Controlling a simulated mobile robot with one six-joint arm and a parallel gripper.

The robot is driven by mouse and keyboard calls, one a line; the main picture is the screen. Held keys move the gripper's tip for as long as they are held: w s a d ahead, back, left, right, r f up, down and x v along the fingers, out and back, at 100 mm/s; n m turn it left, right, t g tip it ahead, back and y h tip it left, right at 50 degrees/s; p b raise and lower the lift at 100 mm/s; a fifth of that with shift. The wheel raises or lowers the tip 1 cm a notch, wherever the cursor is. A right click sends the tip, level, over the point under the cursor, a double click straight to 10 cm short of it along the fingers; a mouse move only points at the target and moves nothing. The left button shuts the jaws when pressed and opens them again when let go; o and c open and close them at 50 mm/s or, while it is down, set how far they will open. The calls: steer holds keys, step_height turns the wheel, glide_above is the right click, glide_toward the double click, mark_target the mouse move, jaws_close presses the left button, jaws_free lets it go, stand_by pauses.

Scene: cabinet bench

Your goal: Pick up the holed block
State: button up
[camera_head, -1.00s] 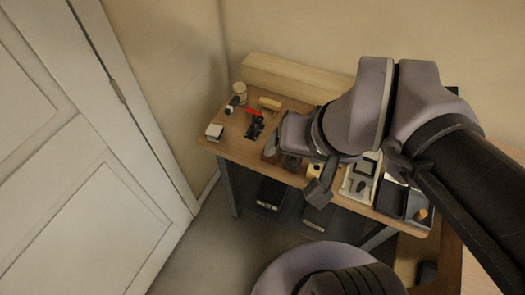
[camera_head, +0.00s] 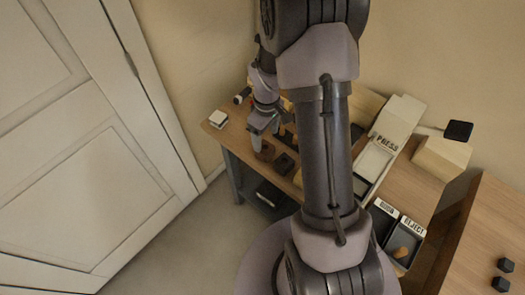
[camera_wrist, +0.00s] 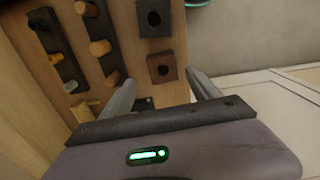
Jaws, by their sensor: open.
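Two square blocks with a round hole lie on the wooden bench. One is brown (camera_wrist: 162,67) and also shows in the head view (camera_head: 265,153); the other is darker (camera_wrist: 154,17) and sits beside it, also in the head view (camera_head: 284,164). My gripper (camera_wrist: 162,78) is open and empty. In the wrist view the brown block appears between and just beyond the fingertips; I cannot tell the remaining distance. In the head view my gripper (camera_head: 263,134) points down close to the brown block.
Dark racks with wooden pegs (camera_wrist: 100,46) and other parts (camera_wrist: 57,52) lie beside the blocks. A press (camera_head: 397,118) and a reject tray (camera_head: 404,240) are at right. A door (camera_head: 80,150) stands at left.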

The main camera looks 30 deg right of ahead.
mark_target(265, 149)
steer(key=f+b, duration=0.1)
steer(key=f, duration=0.1)
steer(key=f+b, duration=0.1)
steer(key=f, duration=0.1)
steer(key=f+b, duration=0.1)
steer(key=f, duration=0.2)
steer(key=shift+s+a+f, duration=0.1)
steer(key=shift+s+a, duration=0.05)
steer(key=shift+a, duration=0.1)
steer(key=shift+r, duration=0.2)
steer(key=shift+c, duration=0.2)
steer(key=c, duration=1.4)
